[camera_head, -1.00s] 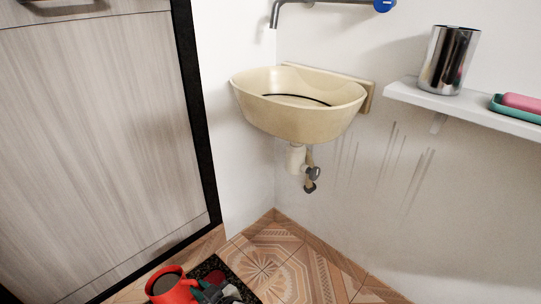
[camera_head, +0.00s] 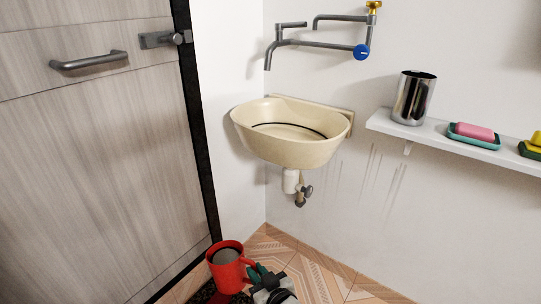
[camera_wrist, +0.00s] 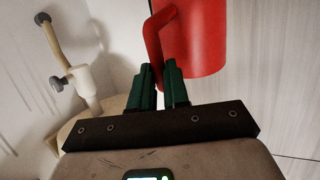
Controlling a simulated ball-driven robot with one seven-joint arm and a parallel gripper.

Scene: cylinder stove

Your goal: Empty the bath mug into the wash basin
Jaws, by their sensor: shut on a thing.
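The red bath mug (camera_head: 228,272) is upright low in the head view, in front of and below the wash basin, apart from it. A greyish surface shows inside the mug. My gripper (camera_head: 262,274) is at the mug's right side. In the wrist view, the green fingers of my gripper (camera_wrist: 163,75) are shut on the handle of the red mug (camera_wrist: 203,40). The cream wash basin (camera_head: 290,150) is fixed to the wall, with a dark curved line inside. The basin's underside also shows in the wrist view (camera_wrist: 112,108).
A grey tap (camera_head: 300,45) with a blue knob hangs above the basin. A drain pipe (camera_head: 291,180) is below it. A wall shelf (camera_head: 450,143) at right holds a metal cup (camera_head: 413,98) and a pink soap (camera_head: 474,132). A wooden door (camera_head: 95,150) stands at left.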

